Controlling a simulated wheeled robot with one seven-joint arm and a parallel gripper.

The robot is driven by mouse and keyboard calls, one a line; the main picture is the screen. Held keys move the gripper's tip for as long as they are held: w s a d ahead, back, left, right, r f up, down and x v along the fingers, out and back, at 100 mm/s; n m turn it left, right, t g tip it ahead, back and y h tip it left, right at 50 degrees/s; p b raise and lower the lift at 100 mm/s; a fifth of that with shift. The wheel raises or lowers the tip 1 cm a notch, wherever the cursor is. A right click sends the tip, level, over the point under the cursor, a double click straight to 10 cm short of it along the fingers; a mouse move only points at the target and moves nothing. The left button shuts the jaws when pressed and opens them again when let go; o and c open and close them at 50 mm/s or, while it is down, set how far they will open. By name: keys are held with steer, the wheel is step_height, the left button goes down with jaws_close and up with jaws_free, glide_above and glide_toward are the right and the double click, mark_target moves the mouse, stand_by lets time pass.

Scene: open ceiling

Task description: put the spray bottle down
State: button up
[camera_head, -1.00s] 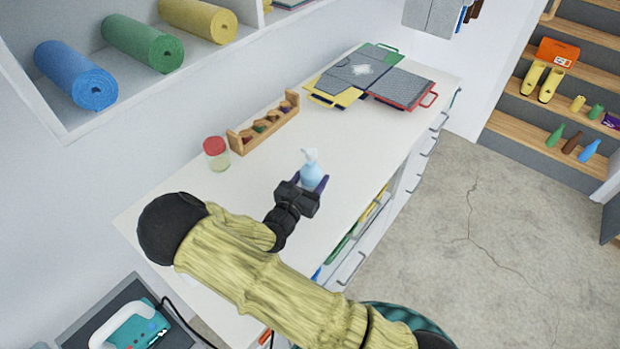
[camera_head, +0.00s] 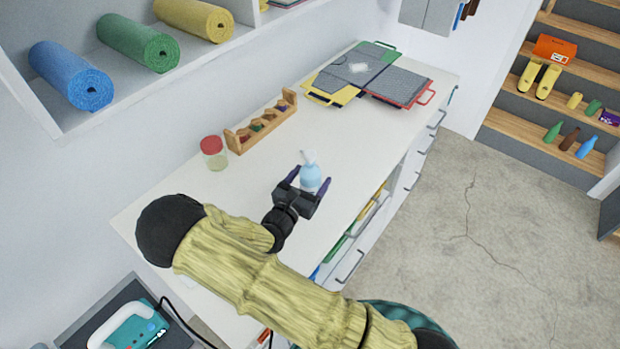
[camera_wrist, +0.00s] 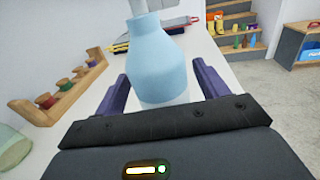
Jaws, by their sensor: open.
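The light blue spray bottle (camera_head: 311,177) with a white top stands upright on the white counter (camera_head: 235,205). It also shows large in the wrist view (camera_wrist: 157,62), between the two purple fingers. My gripper (camera_head: 309,186) is open around the bottle's lower part. In the wrist view there are gaps between the bottle and both fingers. The bottle's base is partly hidden behind my gripper in the head view.
A red-lidded jar (camera_head: 214,153) and a wooden rack (camera_head: 262,122) stand left of the bottle. Folders or boards (camera_head: 367,77) lie at the counter's far end. Bare counter lies between them and the bottle. Drawers (camera_head: 365,222) line the right edge.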

steer(key=b+v, duration=0.2)
steer(key=v, duration=0.9)
steer(key=shift+s+a, duration=0.1)
steer(key=shift+s, duration=0.2)
steer(key=d+m+g+h, duration=0.1)
steer(key=d+m+g, duration=0.1)
steer(key=d, duration=0.1)
steer(key=d+m+g+h, duration=0.1)
steer(key=d+m+g, duration=0.1)
steer(key=d, duration=0.1)
steer(key=s+d+m+g+h, duration=0.1)
steer(key=d+m+g, duration=0.1)
steer(key=d, duration=0.1)
steer(key=shift+s+d+r+m, duration=0.1)
steer(key=shift+d+m, duration=0.05)
steer(key=shift+m, duration=0.15)
steer(key=s+d+m+g+y, duration=0.2)
steer(key=s+d+m+g, duration=0.4)
steer(key=d+m+g, duration=0.25)
step_height(320, 180, up, 9)
steer(key=s+d+m+t+y, duration=0.1)
steer(key=d+m+y, duration=0.1)
steer(key=m+y, duration=0.7)
steer(key=shift+s+d+m+y, duration=0.3)
steer(key=shift+m+y, duration=0.1)
steer(key=shift+m, duration=2.65)
